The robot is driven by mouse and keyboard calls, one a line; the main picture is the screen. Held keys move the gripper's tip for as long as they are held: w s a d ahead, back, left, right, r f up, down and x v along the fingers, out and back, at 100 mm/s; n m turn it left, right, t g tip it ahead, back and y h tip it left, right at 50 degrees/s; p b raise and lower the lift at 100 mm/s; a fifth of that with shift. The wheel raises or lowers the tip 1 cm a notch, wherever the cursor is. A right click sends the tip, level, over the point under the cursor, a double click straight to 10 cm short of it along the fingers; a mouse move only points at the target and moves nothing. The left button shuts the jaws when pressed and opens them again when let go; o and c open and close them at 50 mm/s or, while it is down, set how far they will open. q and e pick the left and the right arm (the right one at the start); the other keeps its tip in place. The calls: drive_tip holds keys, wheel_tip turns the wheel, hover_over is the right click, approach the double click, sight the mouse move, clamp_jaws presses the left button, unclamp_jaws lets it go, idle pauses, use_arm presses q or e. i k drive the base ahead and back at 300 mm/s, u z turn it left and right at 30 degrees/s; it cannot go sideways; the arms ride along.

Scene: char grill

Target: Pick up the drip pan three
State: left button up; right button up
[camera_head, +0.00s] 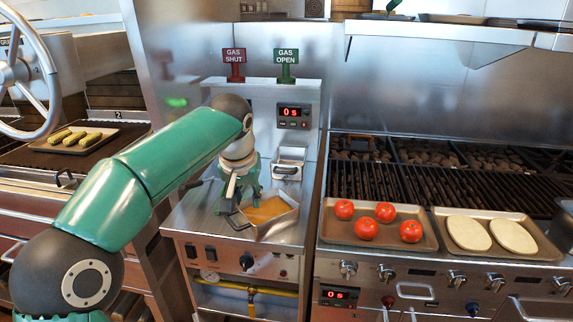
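A square metal pan (284,224) with a yellow-orange filling sits on the steel counter in the middle, with a wire-like handle at its front left. No label reading three is legible, so I cannot tell whether this is drip pan three. My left gripper (238,204) points down at the pan's back left edge. It hides that edge, and I cannot tell whether its fingers touch or grip it. My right gripper is not in view.
A small metal container (289,162) stands behind the pan. Right, one tray (337,236) holds several tomatoes and another (487,254) two pale flat rounds. Left are a tray of green items (73,140) and a wheel (47,75). Gas signs (286,57) stand behind.

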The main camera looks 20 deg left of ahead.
sight(286, 163)
drive_tip(key=i, duration=1.25)
drive_tip(key=z, duration=0.05)
